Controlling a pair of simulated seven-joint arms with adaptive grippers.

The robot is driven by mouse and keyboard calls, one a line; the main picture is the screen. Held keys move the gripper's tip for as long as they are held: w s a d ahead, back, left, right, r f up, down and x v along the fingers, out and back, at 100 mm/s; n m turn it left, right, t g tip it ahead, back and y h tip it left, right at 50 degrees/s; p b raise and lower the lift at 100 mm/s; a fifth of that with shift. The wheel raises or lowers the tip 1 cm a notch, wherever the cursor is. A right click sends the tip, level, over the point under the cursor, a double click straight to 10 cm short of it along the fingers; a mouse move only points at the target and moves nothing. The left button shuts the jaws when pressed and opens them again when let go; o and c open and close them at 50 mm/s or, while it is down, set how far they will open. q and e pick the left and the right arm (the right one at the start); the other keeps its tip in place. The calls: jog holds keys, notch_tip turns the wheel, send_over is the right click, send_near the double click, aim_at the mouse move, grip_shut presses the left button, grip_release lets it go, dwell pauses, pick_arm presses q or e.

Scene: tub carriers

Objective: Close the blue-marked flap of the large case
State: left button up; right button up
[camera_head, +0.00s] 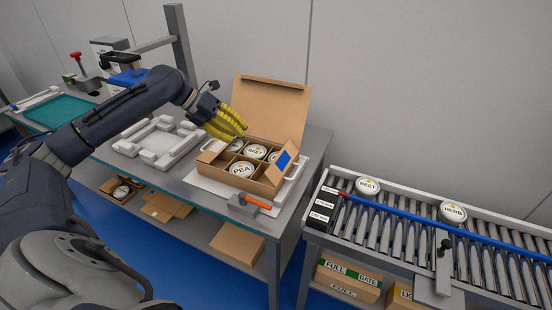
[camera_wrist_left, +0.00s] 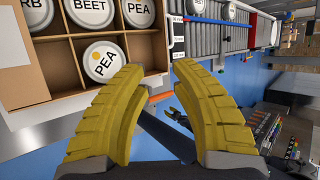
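The large cardboard case (camera_head: 226,172) sits on the workbench, and its compartments show at upper left in the left wrist view (camera_wrist_left: 62,48). Its big lid (camera_head: 270,108) stands up at the back. The blue-marked flap (camera_head: 285,160) stands open and tilted on the right side. A plain flap (camera_head: 212,150) is raised at the left end. Several white tubs, including a PEA tub (camera_head: 242,169), sit inside; some compartments look empty. My left gripper (camera_head: 238,131), with yellow fingers, is above the case's back left, apart from the blue-marked flap. Its fingers are spread and empty (camera_wrist_left: 152,72). My right gripper does not show.
A roller conveyor (camera_head: 400,228) with BEET (camera_head: 368,186) and HERB (camera_head: 452,212) tubs stands to the right. A white frame-like tray (camera_head: 158,138) lies left of the case. An orange-handled tool (camera_head: 258,202) is at the bench's front edge.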

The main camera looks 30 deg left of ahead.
aim_at(279, 158)
pick_arm(q)
jog(key=x, duration=1.1)
jog(key=w+r+x, duration=0.1)
jog(key=x, duration=0.5)
jog(key=shift+w+d, duration=0.2)
jog(key=shift+d, duration=0.25)
grip_shut()
